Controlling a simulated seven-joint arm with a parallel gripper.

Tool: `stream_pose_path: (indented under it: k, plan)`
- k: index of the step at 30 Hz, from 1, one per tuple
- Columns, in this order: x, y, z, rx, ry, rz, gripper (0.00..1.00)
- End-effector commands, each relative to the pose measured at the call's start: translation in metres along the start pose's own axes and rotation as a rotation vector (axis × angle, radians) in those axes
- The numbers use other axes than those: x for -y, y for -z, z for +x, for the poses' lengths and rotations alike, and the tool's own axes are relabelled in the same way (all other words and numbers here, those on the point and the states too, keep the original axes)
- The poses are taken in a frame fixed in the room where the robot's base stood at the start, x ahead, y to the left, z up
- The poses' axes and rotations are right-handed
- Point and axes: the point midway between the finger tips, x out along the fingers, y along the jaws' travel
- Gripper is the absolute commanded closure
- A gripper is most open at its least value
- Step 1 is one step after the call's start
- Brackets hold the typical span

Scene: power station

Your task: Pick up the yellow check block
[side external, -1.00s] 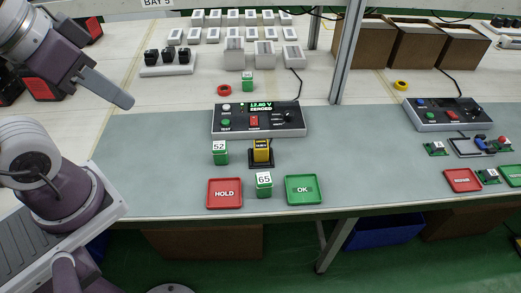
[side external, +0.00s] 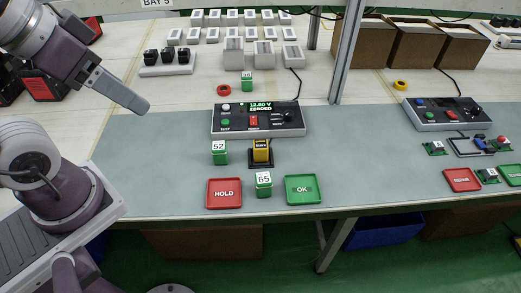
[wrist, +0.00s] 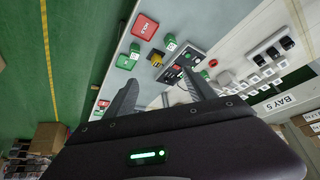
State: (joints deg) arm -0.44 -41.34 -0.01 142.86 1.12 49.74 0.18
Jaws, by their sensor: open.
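The yellow check block (side external: 261,148) stands upright in a dark holder (side external: 261,164) on the grey mat, just below the test box (side external: 258,120). It also shows in the wrist view (wrist: 156,60), beyond my fingers. My gripper (side external: 139,106) is up to the left of the block, well apart from it. In the wrist view my gripper (wrist: 160,90) has its two fingers spread, with nothing between them.
Green blocks marked 52 (side external: 219,153) and 65 (side external: 264,184) stand near the yellow block. A red HOLD tray (side external: 224,194) and a green OK tray (side external: 303,189) lie at the front edge. A red ring (side external: 224,90) lies behind. A metal post (side external: 347,55) rises behind the test box.

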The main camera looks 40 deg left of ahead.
Motion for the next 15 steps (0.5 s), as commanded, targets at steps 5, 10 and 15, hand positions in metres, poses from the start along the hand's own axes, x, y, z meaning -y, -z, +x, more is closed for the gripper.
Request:
stream_pose_path:
  k: [5,10,15]
  plan:
    - [0.050,0.088,0.062,-0.057,0.153,0.134,0.36]
    - [0.089,0.162,0.170,-0.146,0.177,0.388,0.36]
    - [0.086,0.166,0.291,-0.264,-0.016,0.595,0.36]
